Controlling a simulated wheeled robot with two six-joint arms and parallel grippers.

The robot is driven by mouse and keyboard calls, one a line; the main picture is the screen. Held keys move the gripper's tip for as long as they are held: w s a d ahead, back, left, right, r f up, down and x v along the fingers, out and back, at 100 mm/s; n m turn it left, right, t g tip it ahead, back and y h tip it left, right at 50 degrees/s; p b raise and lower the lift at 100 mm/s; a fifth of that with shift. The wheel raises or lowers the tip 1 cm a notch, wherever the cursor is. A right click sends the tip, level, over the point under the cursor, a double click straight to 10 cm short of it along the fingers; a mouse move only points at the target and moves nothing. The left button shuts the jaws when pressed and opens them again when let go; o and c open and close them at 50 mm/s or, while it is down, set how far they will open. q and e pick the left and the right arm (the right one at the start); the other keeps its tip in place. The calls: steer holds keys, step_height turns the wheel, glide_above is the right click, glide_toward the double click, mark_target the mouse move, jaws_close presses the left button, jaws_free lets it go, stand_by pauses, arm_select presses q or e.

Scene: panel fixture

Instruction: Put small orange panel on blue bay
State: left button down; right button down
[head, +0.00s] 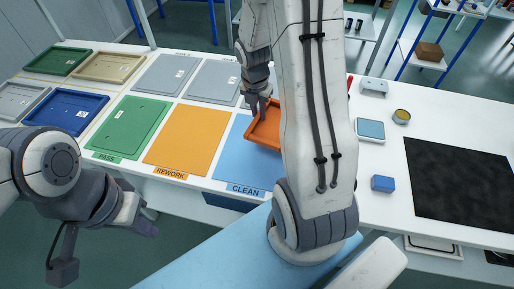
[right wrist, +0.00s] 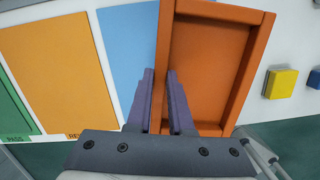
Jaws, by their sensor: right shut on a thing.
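The small orange panel (head: 265,127) is a shallow tray-like piece with a raised rim. My right gripper (head: 262,104) is shut on its rim; in the right wrist view the fingers (right wrist: 162,100) straddle the left wall of the orange panel (right wrist: 208,62). The panel is over the right part of the blue bay (head: 237,158), marked CLEAN; whether it touches the surface I cannot tell. My right arm hides the panel's right side in the head view. The blue bay also shows left of the panel in the right wrist view (right wrist: 127,48). My left gripper (head: 148,226) hangs off the table's front, its fingers unclear.
The orange REWORK bay (head: 186,140) is bare. A green panel (head: 130,128) lies at PASS. Grey panels (head: 213,82) lie behind. Several trays, including a blue one (head: 66,110), stand at left. A blue block (head: 383,183) and black mat (head: 460,184) are at right.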

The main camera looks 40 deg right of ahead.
steer(key=shift+d+r+n, duration=0.15)
steer(key=shift+d+n, duration=0.4)
steer(key=shift+n, duration=0.55)
steer(key=b, duration=0.2)
glide_above(231, 150)
step_height(231, 150, down, 7)
steer(key=shift+s+a+r, duration=0.1)
steer(key=shift+s, duration=0.05)
steer(key=shift+a+f, duration=0.15)
steer(key=shift+f, duration=0.1)
steer(key=shift+f+b, duration=0.75)
steer(key=shift+f, duration=1.05)
steer(key=shift+f, duration=0.15)
steer(key=c, duration=0.8)
jaws_free()
